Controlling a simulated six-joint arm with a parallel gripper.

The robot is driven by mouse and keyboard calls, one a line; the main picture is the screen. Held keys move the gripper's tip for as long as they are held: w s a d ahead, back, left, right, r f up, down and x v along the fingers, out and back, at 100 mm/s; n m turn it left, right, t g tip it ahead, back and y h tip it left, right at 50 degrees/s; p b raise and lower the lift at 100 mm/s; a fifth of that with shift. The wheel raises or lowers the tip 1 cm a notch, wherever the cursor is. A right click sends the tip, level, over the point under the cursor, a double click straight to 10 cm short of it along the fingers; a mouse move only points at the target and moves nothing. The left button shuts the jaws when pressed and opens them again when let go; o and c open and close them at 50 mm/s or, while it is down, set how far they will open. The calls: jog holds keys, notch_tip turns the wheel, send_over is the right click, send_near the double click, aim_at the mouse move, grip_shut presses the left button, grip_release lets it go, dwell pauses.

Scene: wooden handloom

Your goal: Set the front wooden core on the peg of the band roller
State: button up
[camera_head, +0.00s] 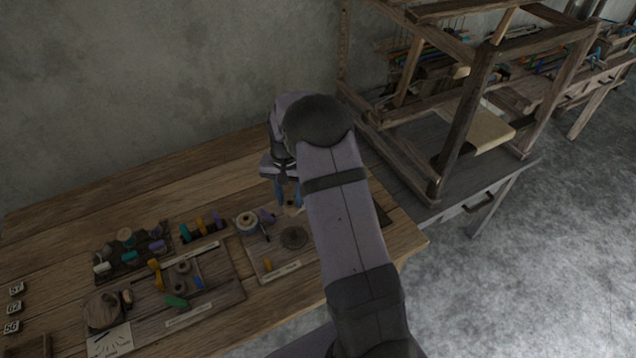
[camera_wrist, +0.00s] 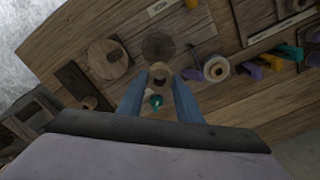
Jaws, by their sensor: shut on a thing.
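My gripper (camera_head: 290,203) has two blue fingers pointing down over the right part of the wooden bench. In the wrist view, my gripper (camera_wrist: 161,80) is shut on a small tan wooden core (camera_wrist: 160,74), seen between the fingertips. A teal piece (camera_wrist: 155,101) shows between the fingers, below the core in the picture. A dark round disc (camera_wrist: 158,46) lies just beyond the core; it also shows in the head view (camera_head: 293,237). A round wooden piece (camera_wrist: 107,58) with a small part on it lies left of the core. I cannot tell which piece is the band roller, and no peg is clear.
A pale spool (camera_wrist: 217,68) stands right of the fingers, also in the head view (camera_head: 247,222). Boards with coloured spools and clips fill the bench's left front. A wooden loom frame (camera_head: 470,110) stands at right. My arm hides part of the bench's right side.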

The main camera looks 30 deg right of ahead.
aim_at(293, 232)
jog(key=s+f+m, duration=0.2)
jog(key=shift+s+a+f, duration=0.2)
jog(key=shift+a+f, duration=0.2)
jog(key=shift+f, duration=0.1)
jog(key=shift+f+b, duration=2.2)
jog(key=shift+f, duration=0.65)
jog(key=shift+f+b, duration=0.35)
jog(key=shift+f, duration=0.35)
jog(key=o, duration=1.3)
